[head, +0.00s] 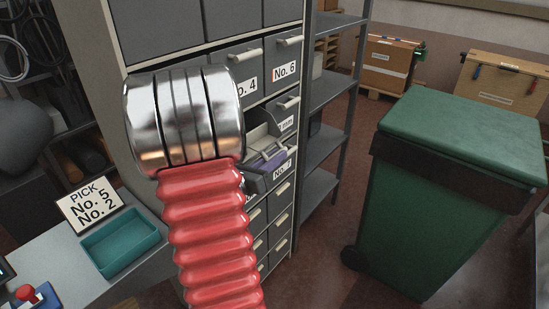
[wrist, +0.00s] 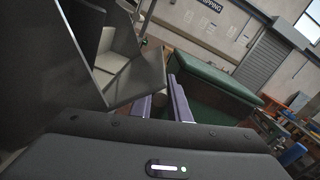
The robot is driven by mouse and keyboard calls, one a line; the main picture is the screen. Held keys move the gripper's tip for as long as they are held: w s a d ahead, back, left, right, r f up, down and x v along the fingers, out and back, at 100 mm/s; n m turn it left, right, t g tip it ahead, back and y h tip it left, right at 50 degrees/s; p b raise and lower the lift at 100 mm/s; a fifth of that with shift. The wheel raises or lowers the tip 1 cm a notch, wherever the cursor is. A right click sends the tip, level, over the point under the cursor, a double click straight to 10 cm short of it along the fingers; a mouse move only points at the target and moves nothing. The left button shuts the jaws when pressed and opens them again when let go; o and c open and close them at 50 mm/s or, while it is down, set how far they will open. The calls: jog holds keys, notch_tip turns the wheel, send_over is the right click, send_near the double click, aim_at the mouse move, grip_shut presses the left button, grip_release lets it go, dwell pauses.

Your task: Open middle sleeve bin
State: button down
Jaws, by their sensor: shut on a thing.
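A grey cabinet of handled bins fills the middle of the head view, and one open grey bin (head: 260,131) stands partly out of it. The same bin shows at the left of the wrist view (wrist: 132,78), with its inside visible. My gripper (head: 268,160) is at the bin's front, its purple fingers (wrist: 170,104) close together. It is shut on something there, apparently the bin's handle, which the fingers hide. I cannot read this bin's label. A bin front marked "mm" (head: 286,122) and one marked No. 7 (head: 282,171) are beside my gripper.
Bins No. 4 (head: 245,86) and No. 6 (head: 284,70) are closed above. Open grey shelving (head: 322,140) stands right of the cabinet, then a green wheeled container (head: 445,190). A table with a teal tray (head: 120,241) and pick sign (head: 91,205) is at lower left.

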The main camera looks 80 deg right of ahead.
jog(key=shift+w+d+r, duration=0.2)
jog(key=shift+w+r, duration=0.3)
jog(key=shift+r, duration=0.1)
jog(key=c, duration=2)
grip_release()
jog(key=shift+a, duration=0.1)
jog(key=shift+v, duration=6.85)
jog(key=shift+f, duration=0.1)
